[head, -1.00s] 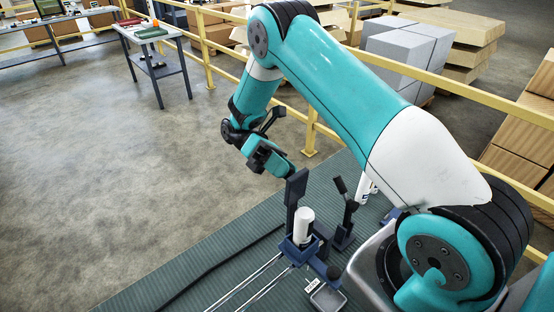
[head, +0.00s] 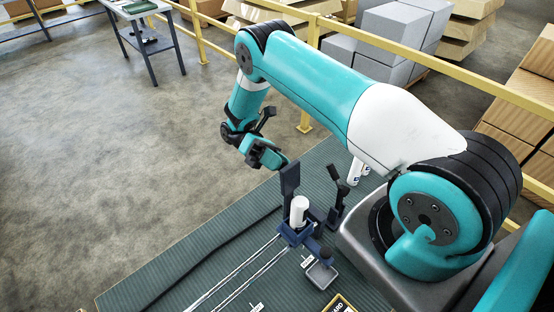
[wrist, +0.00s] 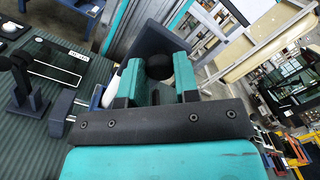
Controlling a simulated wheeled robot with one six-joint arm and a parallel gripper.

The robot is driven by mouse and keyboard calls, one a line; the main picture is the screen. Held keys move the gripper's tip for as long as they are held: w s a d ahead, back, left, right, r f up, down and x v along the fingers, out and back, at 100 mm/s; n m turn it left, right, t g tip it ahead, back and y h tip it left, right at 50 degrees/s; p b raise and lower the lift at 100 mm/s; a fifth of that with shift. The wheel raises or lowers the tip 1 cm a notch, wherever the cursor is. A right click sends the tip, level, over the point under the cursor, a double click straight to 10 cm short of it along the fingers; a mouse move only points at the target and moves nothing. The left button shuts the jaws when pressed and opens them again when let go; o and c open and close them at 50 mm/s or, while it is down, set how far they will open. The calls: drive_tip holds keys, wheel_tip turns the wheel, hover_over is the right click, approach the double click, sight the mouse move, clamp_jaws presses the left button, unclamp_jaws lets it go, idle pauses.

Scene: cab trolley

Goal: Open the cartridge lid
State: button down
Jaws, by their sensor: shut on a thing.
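The cartridge lid (head: 290,178) is a dark blue plate standing upright on a blue holder (head: 296,233). A white cartridge (head: 299,211) stands upright in the holder, in front of the lid. My gripper (head: 282,162) is at the upper part of the lid, on its far side. In the wrist view, the lid (wrist: 152,42) lies just beyond my teal fingers (wrist: 157,82). A round black knob (wrist: 159,66) sits between the fingers, and my gripper is shut on it. The exact finger contact is partly hidden.
A black-handled lever (head: 338,190) stands right of the holder. Two rails run along the ribbed bench mat (head: 150,285) towards the lower left.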

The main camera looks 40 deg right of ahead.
drive_tip(key=c, duration=0.8)
unclamp_jaws()
drive_tip(key=shift+s, duration=0.15)
drive_tip(key=shift+c, duration=0.2)
drive_tip(key=shift+f+b, duration=0.25)
drive_tip(key=shift+b, duration=1.15)
drive_tip(key=t+b, duration=0.1)
drive_tip(key=b, duration=0.3)
drive_tip(key=shift+r, duration=0.1)
